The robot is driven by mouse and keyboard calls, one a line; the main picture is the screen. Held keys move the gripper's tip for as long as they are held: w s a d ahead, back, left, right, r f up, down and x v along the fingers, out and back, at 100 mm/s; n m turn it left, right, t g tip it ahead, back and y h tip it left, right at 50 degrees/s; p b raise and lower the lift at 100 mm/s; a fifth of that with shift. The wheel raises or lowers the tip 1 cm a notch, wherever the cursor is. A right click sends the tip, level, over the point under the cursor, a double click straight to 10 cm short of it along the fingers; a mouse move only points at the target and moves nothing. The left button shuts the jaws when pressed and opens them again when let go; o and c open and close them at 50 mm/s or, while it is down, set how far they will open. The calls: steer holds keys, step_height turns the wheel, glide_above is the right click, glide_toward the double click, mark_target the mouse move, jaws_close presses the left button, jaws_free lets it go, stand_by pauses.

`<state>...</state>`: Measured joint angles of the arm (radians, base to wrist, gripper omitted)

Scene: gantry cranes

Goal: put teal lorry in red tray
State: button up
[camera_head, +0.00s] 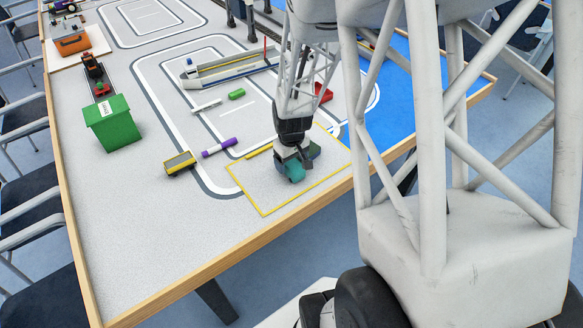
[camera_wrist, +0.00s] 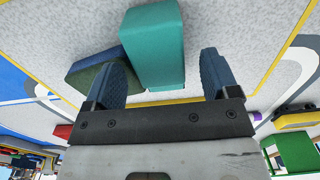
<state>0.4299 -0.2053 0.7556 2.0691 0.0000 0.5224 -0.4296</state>
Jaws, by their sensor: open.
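The teal lorry (camera_head: 295,173) stands inside the yellow-outlined area near the table's front edge. In the wrist view the teal lorry (camera_wrist: 153,45) is a teal block lying lengthwise between the two blue fingers. My gripper (camera_head: 290,157) is over it with its jaws open. In the wrist view my gripper (camera_wrist: 164,75) has a finger on either side of the lorry, with a clear gap at the right finger. The left finger is close to the lorry. A red tray-like thing (camera_head: 323,92) sits behind my arm, partly hidden; I cannot see its inside.
A dark blue and green block (camera_wrist: 88,76) lies beside the left finger, close to the lorry. A yellow lorry (camera_head: 180,163), a purple piece (camera_head: 219,147), a green block (camera_head: 237,94), a grey ship (camera_head: 230,68) and a green bin (camera_head: 112,123) stand leftward. The front left table is clear.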

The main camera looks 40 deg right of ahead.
mark_target(292, 163)
steer(key=shift+f, duration=0.15)
stand_by(0.4)
steer(key=c, duration=1.2)
steer(key=shift+o, duration=0.2)
step_height(292, 163, up, 2)
steer(key=shift+s+a+r, duration=0.1)
steer(key=shift+s+r, duration=0.1)
steer(key=shift+r, duration=0.7)
steer(key=s+a, duration=0.3)
steer(key=s, duration=0.4)
steer(key=s+a+r, duration=0.1)
steer(key=s+a, duration=0.2)
steer(key=s, duration=0.4)
steer(key=shift+a+r, duration=0.15)
